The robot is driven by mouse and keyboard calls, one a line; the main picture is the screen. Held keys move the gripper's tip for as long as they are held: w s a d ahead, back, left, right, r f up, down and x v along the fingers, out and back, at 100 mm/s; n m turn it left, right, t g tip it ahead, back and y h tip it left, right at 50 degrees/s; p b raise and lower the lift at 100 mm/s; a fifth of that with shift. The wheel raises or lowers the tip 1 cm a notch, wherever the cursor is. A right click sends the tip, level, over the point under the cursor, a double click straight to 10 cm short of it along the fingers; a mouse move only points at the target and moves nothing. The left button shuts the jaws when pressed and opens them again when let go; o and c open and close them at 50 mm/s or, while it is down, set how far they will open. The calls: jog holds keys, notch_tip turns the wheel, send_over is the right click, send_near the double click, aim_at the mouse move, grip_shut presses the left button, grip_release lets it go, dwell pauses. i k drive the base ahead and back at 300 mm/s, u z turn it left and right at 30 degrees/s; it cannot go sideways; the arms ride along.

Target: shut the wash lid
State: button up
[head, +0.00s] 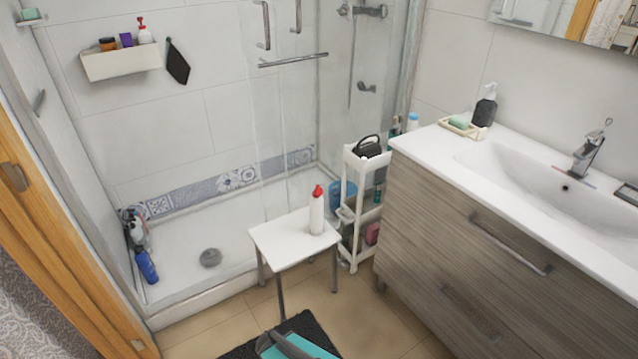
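A white wash bottle (317,214) stands upright on the small white stool (277,246). It has a red lid (318,191) on top. The lid is too small here to tell whether it is open or shut. Another white bottle with a red top (144,31) stands on the wall shelf inside the shower, far from the stool.
A narrow white cart (350,215) with several bottles stands right of the stool. The wooden vanity (470,235) with its white basin fills the right side. The shower glass and tray edge (200,303) lie behind and left. A dark mat (308,325) lies in front.

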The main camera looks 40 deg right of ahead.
aim_at(318, 190)
jog(key=z, duration=0.05)
jog(key=i, duration=0.9)
jog(key=u, duration=0.05)
